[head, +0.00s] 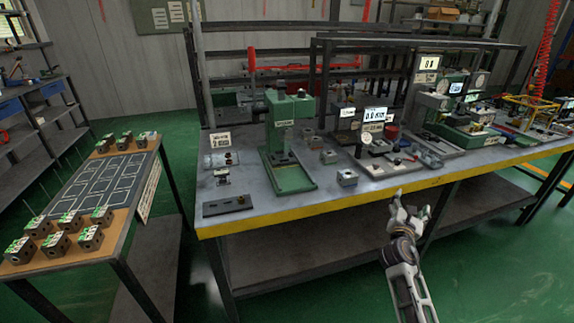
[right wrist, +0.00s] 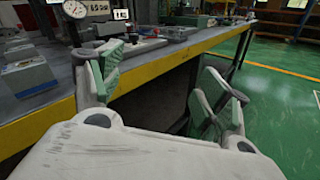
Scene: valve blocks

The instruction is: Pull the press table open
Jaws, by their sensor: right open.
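A green press (head: 289,130) stands on the workbench near the middle of the head view, with a flat green base (head: 297,183) at its foot. I cannot tell which part is its sliding table, or whether it is open. My right gripper (head: 408,208) is open and empty in front of the bench's yellow front edge, to the right of the press and apart from it. In the right wrist view its two spread fingers (right wrist: 155,95) have nothing between them. My left gripper is not in view.
The workbench (head: 245,193) has a yellow front edge (head: 330,206). A side table (head: 100,187) with several valve blocks stands at left. Green floor is clear in front.

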